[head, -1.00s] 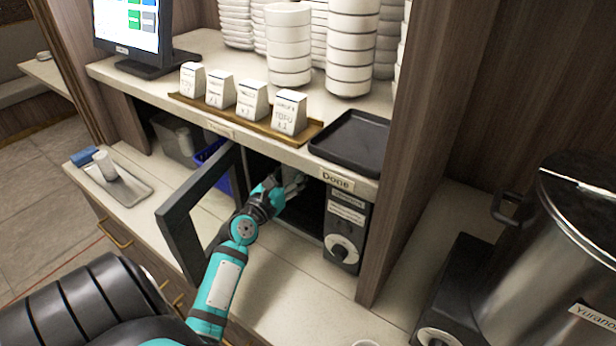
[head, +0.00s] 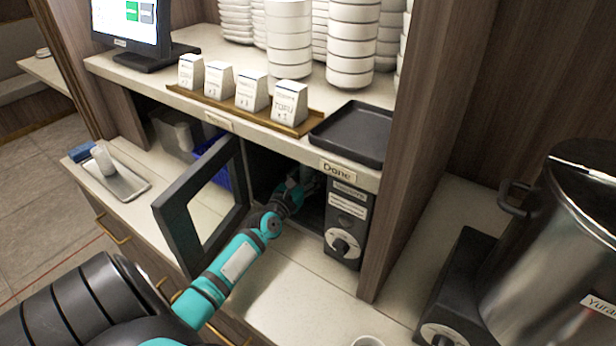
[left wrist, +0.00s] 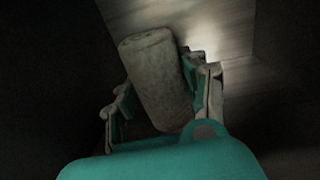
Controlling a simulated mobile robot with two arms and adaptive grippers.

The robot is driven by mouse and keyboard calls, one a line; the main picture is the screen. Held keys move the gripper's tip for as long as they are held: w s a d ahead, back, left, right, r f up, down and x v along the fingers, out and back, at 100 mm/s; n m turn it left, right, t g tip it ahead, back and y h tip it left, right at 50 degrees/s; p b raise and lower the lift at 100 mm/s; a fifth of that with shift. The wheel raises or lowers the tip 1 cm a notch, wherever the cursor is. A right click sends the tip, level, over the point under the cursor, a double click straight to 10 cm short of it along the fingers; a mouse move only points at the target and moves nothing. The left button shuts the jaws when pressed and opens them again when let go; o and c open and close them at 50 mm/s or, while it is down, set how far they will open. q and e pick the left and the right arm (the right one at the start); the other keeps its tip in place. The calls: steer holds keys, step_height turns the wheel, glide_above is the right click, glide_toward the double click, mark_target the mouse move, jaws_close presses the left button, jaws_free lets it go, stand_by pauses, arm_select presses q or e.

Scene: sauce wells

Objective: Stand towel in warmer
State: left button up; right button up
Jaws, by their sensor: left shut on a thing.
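The warmer (head: 346,213) is a dark box under the counter shelf, with a dial on its right front. Its framed door (head: 172,213) stands open to the left. My left gripper (head: 301,184) reaches into the dark opening. In the left wrist view my left gripper (left wrist: 164,92) is shut on a grey-looking rolled towel (left wrist: 152,62), with a finger on each side. The towel is tilted a little in that picture. In the head view the towel is mostly hidden in the opening. My right gripper is out of view.
A metal tray (head: 128,188) with a white roll (head: 103,160) and a blue item lies on the left counter. A black tray (head: 350,134) and stacked bowls (head: 352,45) stand on the shelf above. A large pot (head: 560,250) stands at right.

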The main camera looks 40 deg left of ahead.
arm_select(q)
steer(key=shift+s+f, duration=0.1)
steer(key=o, duration=1.2)
steer(key=shift+c, duration=0.2)
steer(key=shift+d+r, duration=0.1)
steer(key=shift+r, duration=0.1)
steer(key=b+v, duration=0.1)
steer(key=v, duration=1.1)
